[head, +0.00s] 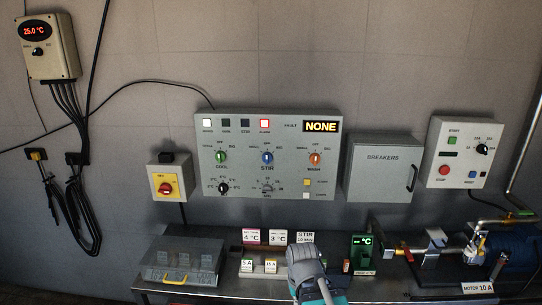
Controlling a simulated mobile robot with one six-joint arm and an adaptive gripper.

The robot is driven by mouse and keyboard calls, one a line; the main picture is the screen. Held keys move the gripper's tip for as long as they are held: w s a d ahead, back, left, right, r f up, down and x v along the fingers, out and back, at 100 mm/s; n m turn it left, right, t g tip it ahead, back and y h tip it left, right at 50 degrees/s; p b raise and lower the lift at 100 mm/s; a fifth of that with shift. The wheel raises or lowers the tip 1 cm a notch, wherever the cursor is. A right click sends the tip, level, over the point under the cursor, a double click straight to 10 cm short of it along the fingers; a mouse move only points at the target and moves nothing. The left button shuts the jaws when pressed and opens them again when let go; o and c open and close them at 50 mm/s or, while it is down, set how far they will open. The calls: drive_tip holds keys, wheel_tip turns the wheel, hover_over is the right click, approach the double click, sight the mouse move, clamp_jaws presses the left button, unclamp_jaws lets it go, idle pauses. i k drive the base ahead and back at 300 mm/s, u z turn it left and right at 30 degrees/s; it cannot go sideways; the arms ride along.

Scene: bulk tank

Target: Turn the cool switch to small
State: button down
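The cool switch (221,157) is a green knob at the left of the grey control panel (285,190) on the wall. COOL is printed below it. Small lettering sits at its upper left, top and right; the top mark reads OFF. Its pale pointer looks roughly upright, towards OFF, though it is small in the picture. Part of my arm, grey with teal, shows at the bottom centre, below the panel and apart from the switch. I cannot make out my gripper's fingers.
Beside it are the blue STIR knob (267,157) and an orange knob (315,158); a black dial (223,188) is below. A red-yellow switch box (169,186) is left, a breaker box (383,170) right.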

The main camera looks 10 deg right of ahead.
sight(220, 156)
drive_tip(key=k, duration=1.35)
drive_tip(key=u, duration=0.5)
drive_tip(key=i, duration=1.55)
drive_tip(key=z, duration=0.3)
